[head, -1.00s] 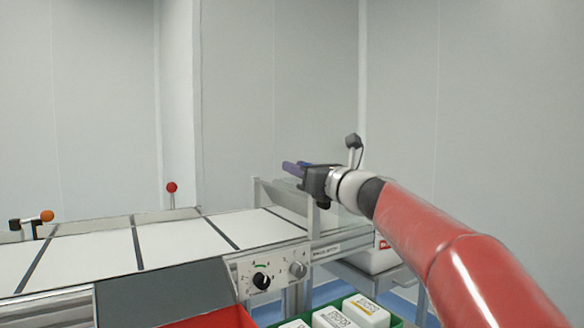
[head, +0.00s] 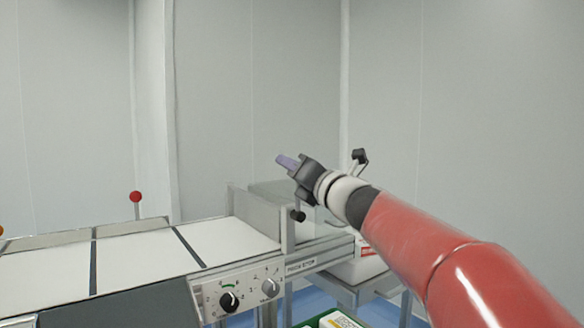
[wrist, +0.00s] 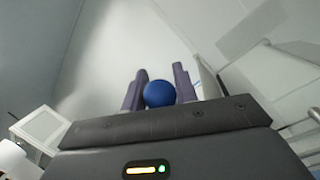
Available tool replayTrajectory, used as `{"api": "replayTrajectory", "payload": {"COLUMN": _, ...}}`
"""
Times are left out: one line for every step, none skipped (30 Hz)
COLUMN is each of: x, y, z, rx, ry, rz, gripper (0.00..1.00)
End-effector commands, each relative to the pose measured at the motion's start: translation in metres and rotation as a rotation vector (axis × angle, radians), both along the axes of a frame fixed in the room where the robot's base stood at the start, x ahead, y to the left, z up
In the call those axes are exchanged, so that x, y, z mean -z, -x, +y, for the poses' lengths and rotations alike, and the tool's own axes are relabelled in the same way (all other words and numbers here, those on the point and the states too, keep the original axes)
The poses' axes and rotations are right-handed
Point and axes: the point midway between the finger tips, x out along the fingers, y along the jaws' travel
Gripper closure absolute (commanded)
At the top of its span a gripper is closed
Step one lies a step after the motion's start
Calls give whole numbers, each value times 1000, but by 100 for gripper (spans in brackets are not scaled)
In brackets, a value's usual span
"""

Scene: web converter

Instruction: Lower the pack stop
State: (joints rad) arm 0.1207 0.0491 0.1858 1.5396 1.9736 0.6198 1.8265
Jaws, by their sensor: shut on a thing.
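The pack stop label (head: 300,266) is on the side rail at the right end of the conveyor. Above it, an upright grey post (head: 287,228) and a panel (head: 252,215) stand across the belt end. My gripper (head: 284,161) is above and slightly right of this panel, with its fingers pointing up and left. In the wrist view, a blue ball knob (wrist: 159,94) sits between the two fingers, and my gripper is shut on it. The head view does not show the knob, and what it joins to is hidden.
A red ball knob (head: 136,197) stands behind the belt. The wall behind is bare.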

Motion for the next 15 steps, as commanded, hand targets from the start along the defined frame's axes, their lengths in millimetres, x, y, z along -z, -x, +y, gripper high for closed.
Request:
{"api": "replayTrajectory", "payload": {"x": 0, "y": 0, "z": -1, "rx": 2, "ry": -4, "rz": 3, "gripper": 100}}
{"api": "replayTrajectory", "payload": {"x": 0, "y": -1, "z": -1, "rx": 3, "ry": -5, "rz": 5, "gripper": 100}}
{"api": "replayTrajectory", "payload": {"x": 0, "y": -1, "z": -2, "rx": 3, "ry": -6, "rz": 5, "gripper": 100}}
{"api": "replayTrajectory", "payload": {"x": 1, "y": -1, "z": -2, "rx": 3, "ry": -6, "rz": 5, "gripper": 100}}
{"api": "replayTrajectory", "payload": {"x": 1, "y": -1, "z": -2, "rx": 3, "ry": -7, "rz": 5, "gripper": 100}}
{"api": "replayTrajectory", "payload": {"x": 1, "y": -1, "z": -2, "rx": 3, "ry": -7, "rz": 5, "gripper": 100}}
{"api": "replayTrajectory", "payload": {"x": 1, "y": -1, "z": -2, "rx": 3, "ry": -7, "rz": 5, "gripper": 100}}
{"api": "replayTrajectory", "payload": {"x": 1, "y": -1, "z": -2, "rx": 3, "ry": -7, "rz": 5, "gripper": 100}}
{"api": "replayTrajectory", "payload": {"x": 1, "y": -1, "z": -2, "rx": 4, "ry": -7, "rz": 6, "gripper": 100}}
{"api": "replayTrajectory", "payload": {"x": 1, "y": -1, "z": -2, "rx": 4, "ry": -7, "rz": 6, "gripper": 100}}
{"api": "replayTrajectory", "payload": {"x": 1, "y": -1, "z": -2, "rx": 4, "ry": -7, "rz": 6, "gripper": 100}}
{"api": "replayTrajectory", "payload": {"x": 1, "y": -1, "z": -2, "rx": 4, "ry": -7, "rz": 6, "gripper": 67}}
{"api": "replayTrajectory", "payload": {"x": 1, "y": -1, "z": -2, "rx": 4, "ry": -6, "rz": 5, "gripper": 63}}
{"api": "replayTrajectory", "payload": {"x": 1, "y": -1, "z": -2, "rx": 4, "ry": -6, "rz": 6, "gripper": 59}}
{"api": "replayTrajectory", "payload": {"x": 1, "y": -1, "z": -2, "rx": 3, "ry": -6, "rz": 5, "gripper": 54}}
